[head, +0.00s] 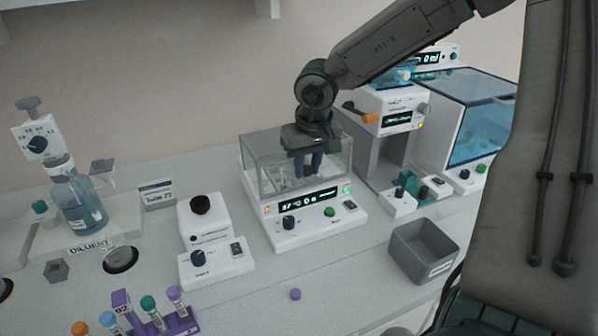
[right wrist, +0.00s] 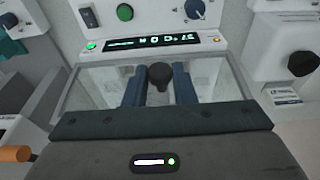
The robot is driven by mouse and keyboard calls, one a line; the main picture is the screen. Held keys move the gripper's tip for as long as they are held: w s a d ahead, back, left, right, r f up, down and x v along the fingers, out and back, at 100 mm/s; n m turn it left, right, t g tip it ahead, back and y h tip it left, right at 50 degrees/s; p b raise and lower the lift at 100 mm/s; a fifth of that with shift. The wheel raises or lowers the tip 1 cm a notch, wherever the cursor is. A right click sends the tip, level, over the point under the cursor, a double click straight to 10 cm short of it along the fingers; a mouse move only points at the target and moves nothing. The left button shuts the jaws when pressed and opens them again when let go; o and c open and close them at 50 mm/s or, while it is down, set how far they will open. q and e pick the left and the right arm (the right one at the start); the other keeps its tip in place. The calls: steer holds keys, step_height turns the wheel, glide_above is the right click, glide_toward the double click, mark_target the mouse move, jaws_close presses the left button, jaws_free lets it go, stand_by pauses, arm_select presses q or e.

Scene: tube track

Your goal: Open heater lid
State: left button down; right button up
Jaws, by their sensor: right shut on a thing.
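The heater (head: 312,232) is a white unit at the middle of the bench, with a lit display, a dark dial and a green button on its front. Its clear lid (head: 262,172) covers the top. The heater's display also shows upside down in the right wrist view (right wrist: 152,42). My right gripper (head: 307,172) reaches down over the lid from above. In the right wrist view its two blue fingers (right wrist: 159,82) are shut on the dark lid knob (right wrist: 160,74). The lid looks closed, but a small gap cannot be ruled out. My left gripper is not in view.
A grey bin (head: 423,250) stands right of the heater. A white device with a black knob (head: 203,218) is close on its left. A white machine with an orange handle (head: 388,122) and a blue-covered box (head: 488,125) stand at right. A tube rack (head: 165,325) is at front left.

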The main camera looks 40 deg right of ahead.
steer(key=shift+w+d+r+p, duration=0.1)
steer(key=shift+w+r+p, duration=0.15)
steer(key=shift+r, duration=0.15)
steer(key=shift+w+d+r+p, duration=0.1)
steer(key=shift+r+p, duration=0.15)
steer(key=shift+r, duration=0.15)
steer(key=r+p, duration=0.1)
steer(key=w+r+p, duration=0.1)
steer(key=r+p, duration=0.1)
steer(key=shift+w+d, duration=0.15)
steer(key=shift+w+r+p, duration=0.2)
steer(key=shift+p, duration=0.15)
steer(key=shift+w+d, duration=0.1)
